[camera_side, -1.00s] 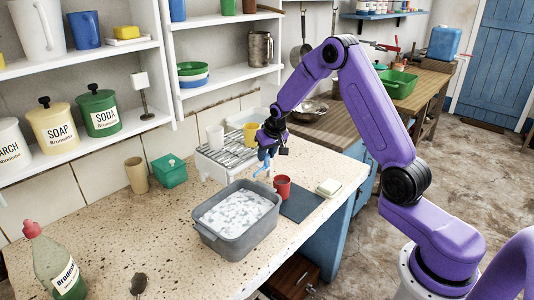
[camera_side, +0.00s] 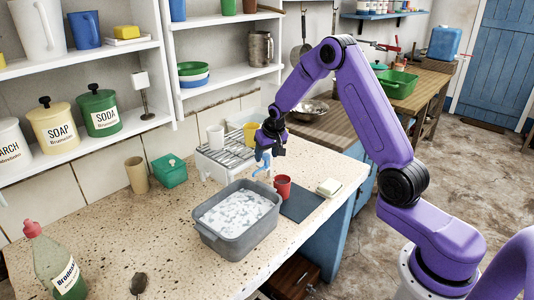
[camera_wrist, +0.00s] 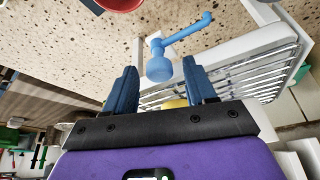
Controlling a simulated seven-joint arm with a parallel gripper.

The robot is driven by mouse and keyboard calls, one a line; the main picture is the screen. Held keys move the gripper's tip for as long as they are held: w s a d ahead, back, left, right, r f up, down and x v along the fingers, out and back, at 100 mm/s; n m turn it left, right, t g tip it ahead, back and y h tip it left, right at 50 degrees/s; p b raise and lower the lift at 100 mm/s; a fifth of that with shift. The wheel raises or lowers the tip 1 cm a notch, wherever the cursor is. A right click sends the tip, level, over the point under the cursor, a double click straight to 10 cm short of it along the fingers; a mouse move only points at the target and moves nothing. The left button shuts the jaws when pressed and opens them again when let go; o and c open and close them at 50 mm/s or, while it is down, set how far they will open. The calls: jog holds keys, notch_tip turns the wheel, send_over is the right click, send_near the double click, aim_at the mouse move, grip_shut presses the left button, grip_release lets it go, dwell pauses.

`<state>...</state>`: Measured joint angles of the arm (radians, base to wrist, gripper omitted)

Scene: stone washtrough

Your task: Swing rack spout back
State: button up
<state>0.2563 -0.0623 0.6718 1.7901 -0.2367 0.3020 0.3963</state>
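The spout is blue, with a round knob and a thin arm. In the wrist view the spout (camera_wrist: 184,38) lies just ahead of my fingertips, its arm slanting up and right beside the rack. In the side view the spout (camera_side: 263,161) shows near the front corner of the wire rack (camera_side: 212,163), under my gripper. The white-framed rack (camera_wrist: 282,40) fills the right of the wrist view. My gripper (camera_wrist: 160,68) is open, its blue fingers apart with the knob between their tips. I cannot tell whether a finger touches it. My gripper (camera_side: 267,149) partly hides the spout in the side view.
A grey basin of suds (camera_side: 238,240) stands in front of the rack. A red cup (camera_side: 283,187), a dark mat (camera_side: 302,205) and soap on a dish (camera_side: 328,187) are to its right. A white cup (camera_side: 216,138) and yellow cup (camera_side: 251,133) stand on or behind the rack.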

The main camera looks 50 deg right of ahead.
jog(key=v, duration=1.7)
jog(key=shift+s, duration=0.2)
jog(key=shift+r, duration=0.15)
jog(key=s+a+f+n+g+y, duration=0.1)
jog(key=s+a+f+n+y, duration=0.1)
jog(key=s+a+n, duration=0.95)
jog(key=s+a+f+n+g, duration=0.1)
jog(key=s+a+n, duration=0.1)
jog(key=s, duration=1)
jog(key=s+a+f+n+g, duration=0.1)
jog(key=s+a+n, duration=0.2)
jog(key=s, duration=0.9)
jog(key=shift+s+f+g, duration=0.2)
jog(key=shift+f+g, duration=0.1)
jog(key=shift+g, duration=0.1)
